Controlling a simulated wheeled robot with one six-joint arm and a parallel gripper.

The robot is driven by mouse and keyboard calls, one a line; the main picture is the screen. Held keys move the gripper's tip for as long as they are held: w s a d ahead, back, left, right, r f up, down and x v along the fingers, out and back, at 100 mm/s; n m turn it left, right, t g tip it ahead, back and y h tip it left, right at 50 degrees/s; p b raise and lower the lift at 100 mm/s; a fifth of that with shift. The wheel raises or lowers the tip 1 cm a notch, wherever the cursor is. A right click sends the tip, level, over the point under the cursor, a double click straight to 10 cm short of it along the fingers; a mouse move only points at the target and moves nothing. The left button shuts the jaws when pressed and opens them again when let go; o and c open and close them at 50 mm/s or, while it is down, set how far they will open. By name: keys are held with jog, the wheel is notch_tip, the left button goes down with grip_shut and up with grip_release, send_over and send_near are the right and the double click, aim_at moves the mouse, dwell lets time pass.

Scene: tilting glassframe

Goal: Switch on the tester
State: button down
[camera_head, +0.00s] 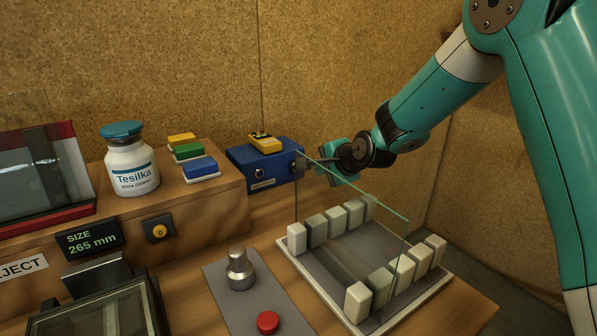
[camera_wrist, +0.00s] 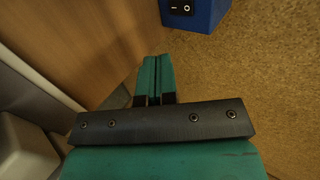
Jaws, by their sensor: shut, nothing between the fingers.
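The blue box (camera_head: 262,165), which looks like the tester, stands at the right end of the wooden ledge, with a yellow piece on top. In the wrist view its corner (camera_wrist: 211,14) shows at the top, with a black rocker switch (camera_wrist: 181,7) marked with a line and a circle. Which way the rocker is pressed is too small to tell. My gripper (camera_head: 318,163) is just right of the box in the head view, partly behind a glass pane. In the wrist view its teal fingers (camera_wrist: 154,72) are together and empty, below and apart from the switch.
An upright glass pane (camera_head: 345,205) stands in a rack with pale blocks (camera_head: 357,302) in front of my gripper. A metal knob (camera_head: 239,270) and red button (camera_head: 268,322) are left of it. A white bottle (camera_head: 131,168) and coloured blocks (camera_head: 199,167) stand on the ledge.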

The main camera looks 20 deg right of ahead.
aim_at(293, 167)
jog(key=p+x, duration=0.1)
jog(key=x, duration=0.7)
jog(key=shift+w+a+f, duration=0.15)
jog(key=shift+w+f, duration=0.1)
jog(key=shift+w, duration=0.05)
jog(key=shift+w+a, duration=0.15)
jog(key=shift+w, duration=0.45)
jog(key=shift+w+a, duration=0.2)
jog(key=shift+w, duration=0.4)
jog(key=shift+w+a+f+p, duration=0.2)
jog(key=shift+w+p, duration=0.15)
jog(key=shift+w, duration=0.35)
jog(key=shift+w+f+b, duration=0.1)
jog(key=shift+f+b, duration=0.2)
jog(key=shift+b, duration=0.45)
jog(key=shift+r+p, duration=0.3)
jog(key=shift+p, duration=0.05)
jog(key=shift+r, duration=0.1)
